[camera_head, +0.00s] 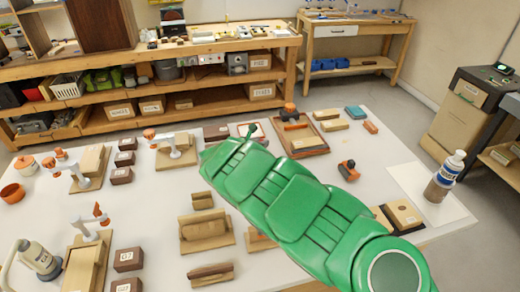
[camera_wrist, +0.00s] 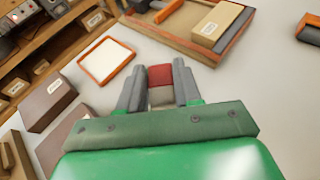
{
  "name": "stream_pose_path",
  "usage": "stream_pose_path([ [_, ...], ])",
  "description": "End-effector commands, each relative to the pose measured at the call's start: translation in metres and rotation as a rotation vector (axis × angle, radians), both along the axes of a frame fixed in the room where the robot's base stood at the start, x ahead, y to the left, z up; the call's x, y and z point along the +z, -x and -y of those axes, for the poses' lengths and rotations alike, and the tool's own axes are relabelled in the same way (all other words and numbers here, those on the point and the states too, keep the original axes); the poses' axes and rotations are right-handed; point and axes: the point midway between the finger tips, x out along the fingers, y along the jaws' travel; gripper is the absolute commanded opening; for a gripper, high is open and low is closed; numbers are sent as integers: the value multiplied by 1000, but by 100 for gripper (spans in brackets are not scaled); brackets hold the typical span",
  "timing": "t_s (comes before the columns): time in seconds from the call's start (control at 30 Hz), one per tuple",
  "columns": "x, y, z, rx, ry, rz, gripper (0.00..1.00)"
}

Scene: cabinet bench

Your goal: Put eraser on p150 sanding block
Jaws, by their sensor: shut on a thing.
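In the wrist view my gripper (camera_wrist: 160,80) has its grey fingers closed on a small block with a red top and a pale lower part, which looks like the eraser (camera_wrist: 160,75). A tan block with a white label (camera_wrist: 222,22) lies in the wooden tray ahead and to the right, apart from my gripper. It may be the P150 sanding block, but its label is too small to read. The same block shows in the head view (camera_head: 304,143). In the head view my green arm hides the fingers and the held block.
The wooden tray (camera_wrist: 165,38) also holds an orange-handled tool. A white tray with an orange rim (camera_wrist: 118,51) lies left of my gripper, near dark labelled boxes (camera_wrist: 47,104). A bottle (camera_head: 443,178) stands at the table's right. Other tan blocks (camera_head: 334,125) lie beyond the wooden tray.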

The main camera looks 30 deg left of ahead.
Motion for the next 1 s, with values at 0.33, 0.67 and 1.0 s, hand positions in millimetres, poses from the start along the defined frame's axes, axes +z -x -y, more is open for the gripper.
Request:
stream_pose_path([
  [0.33, -31, -2, 0, -2, 2, 0, 3],
  [0.67, -33, -2, 0, -2, 1, 1, 3],
  [1.0, -34, -2, -1, -1, 0, 1, 59],
])
